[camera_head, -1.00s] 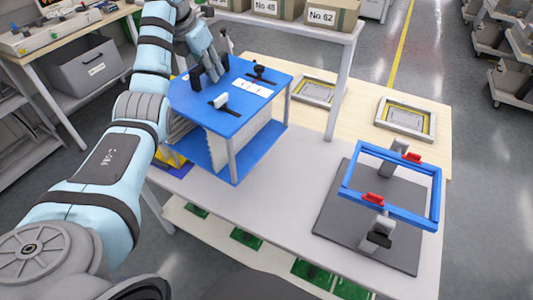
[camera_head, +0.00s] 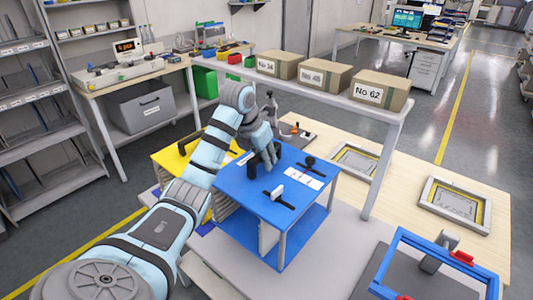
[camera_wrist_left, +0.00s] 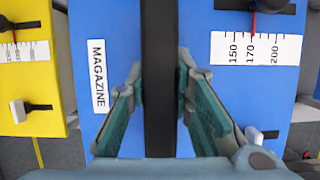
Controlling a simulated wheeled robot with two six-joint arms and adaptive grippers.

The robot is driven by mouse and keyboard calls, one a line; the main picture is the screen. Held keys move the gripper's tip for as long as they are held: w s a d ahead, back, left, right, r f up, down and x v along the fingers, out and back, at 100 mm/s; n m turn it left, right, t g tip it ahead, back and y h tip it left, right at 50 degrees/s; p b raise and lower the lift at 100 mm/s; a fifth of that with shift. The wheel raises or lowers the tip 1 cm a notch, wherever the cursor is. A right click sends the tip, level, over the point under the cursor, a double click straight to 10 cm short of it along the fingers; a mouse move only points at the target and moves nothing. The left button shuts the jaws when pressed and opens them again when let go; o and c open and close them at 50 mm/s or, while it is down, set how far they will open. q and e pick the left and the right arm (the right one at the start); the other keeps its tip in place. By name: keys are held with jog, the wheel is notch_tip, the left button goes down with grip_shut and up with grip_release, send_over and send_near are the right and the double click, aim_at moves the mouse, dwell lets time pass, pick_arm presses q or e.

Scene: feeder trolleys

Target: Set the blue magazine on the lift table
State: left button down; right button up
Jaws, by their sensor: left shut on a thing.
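The blue magazine (camera_head: 262,184) is a box with a blue top, a blue bottom plate and pale sides. It stands upright at the left end of the grey table. My left gripper (camera_head: 266,156) is above its top, shut on the black handle. In the left wrist view the fingers (camera_wrist_left: 160,95) flank the dark handle bar (camera_wrist_left: 159,60), beside the "MAGAZINE" label (camera_wrist_left: 98,75). I cannot tell whether the bottom plate touches the table. I cannot tell which surface is the lift table. My right gripper is out of view.
A yellow magazine (camera_head: 172,160) stands close on the left, also in the left wrist view (camera_wrist_left: 30,85). Cardboard boxes (camera_head: 325,75) sit on a raised shelf (camera_head: 385,118) behind. A blue frame with red clamps (camera_head: 440,250) stands at the right. Grey table (camera_head: 335,235) is bare between.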

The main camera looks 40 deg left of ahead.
aim_at(263, 168)
pick_arm(q)
jog(key=f, duration=0.5)
jog(key=shift+w+a+f, duration=0.1)
jog(key=shift+w+a, duration=0.05)
jog(key=shift+a, duration=0.05)
notch_tip(263, 168, down, 5)
jog(key=shift+r, duration=0.1)
jog(key=c, duration=1.7)
grip_release()
jog(key=shift+d, duration=0.1)
jog(key=shift+o, duration=1.3)
jog(key=shift+s+d+r, duration=0.1)
jog(key=shift+s, duration=0.15)
